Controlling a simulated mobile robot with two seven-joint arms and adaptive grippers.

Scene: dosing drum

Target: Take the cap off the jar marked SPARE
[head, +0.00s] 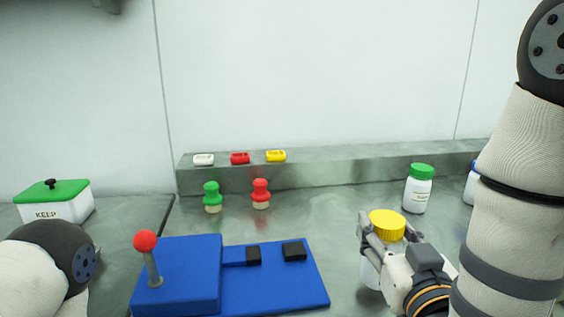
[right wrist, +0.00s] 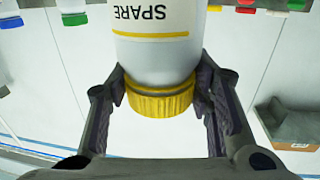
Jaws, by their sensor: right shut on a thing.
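The SPARE jar is white with a yellow band (right wrist: 150,45); its body also shows in the head view (head: 371,272), partly behind my gripper. Its yellow ribbed cap (head: 387,223) is on the jar, and shows in the right wrist view (right wrist: 160,100), where the jar appears upside down. My right gripper (head: 388,234) is shut on the cap, one finger on each side, as the right wrist view shows (right wrist: 161,88). Whether the jar's base touches the bench is hidden. My left arm shows at the lower left, but its gripper is out of view.
A green-capped jar (head: 419,189) stands behind the gripper; a blue-capped jar (head: 470,187) is partly behind my right arm. A blue base (head: 275,283) with a red-knobbed lever (head: 148,257) lies left. Green (head: 212,195) and red (head: 260,192) knobbed pieces stand behind. A KEEP box (head: 58,206) sits far left.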

